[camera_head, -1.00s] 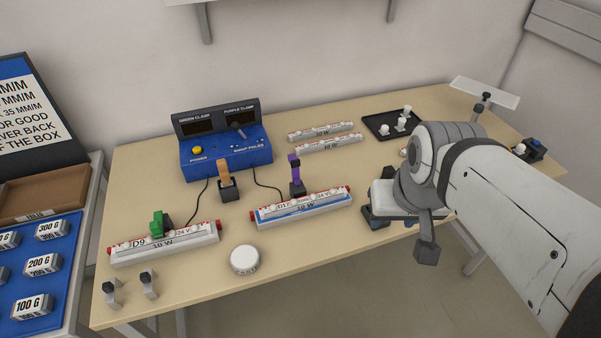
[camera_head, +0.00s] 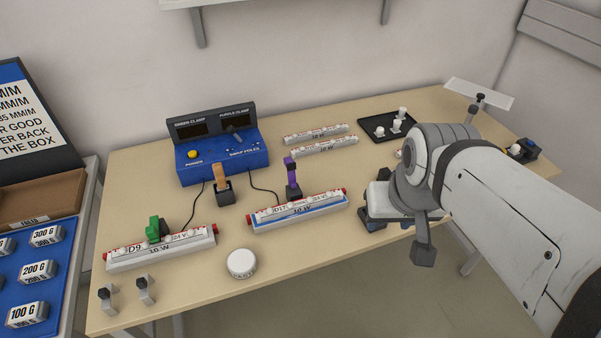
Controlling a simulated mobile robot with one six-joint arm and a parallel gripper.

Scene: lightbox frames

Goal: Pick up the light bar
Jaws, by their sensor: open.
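Several light bars lie on the table. One marked D9 (camera_head: 160,249) is at the front left, with a green clamp (camera_head: 154,229) on it. One marked D17 (camera_head: 300,212) lies near the middle, with a purple clamp (camera_head: 291,178) at it. Two more bars, a rear one (camera_head: 316,133) and a nearer one (camera_head: 324,146), lie side by side at the back, without clamps. My gripper (camera_head: 398,238) is open at the table's front right edge, to the right of the D17 bar and apart from it. I see nothing between its fingers.
A blue control box (camera_head: 222,161) with wires stands at the back. An orange clamp on a dark holder (camera_head: 224,186) stands before it. A round white part (camera_head: 241,263) and two small brackets (camera_head: 126,292) are near the front edge. A black tray (camera_head: 376,129) holds white pieces.

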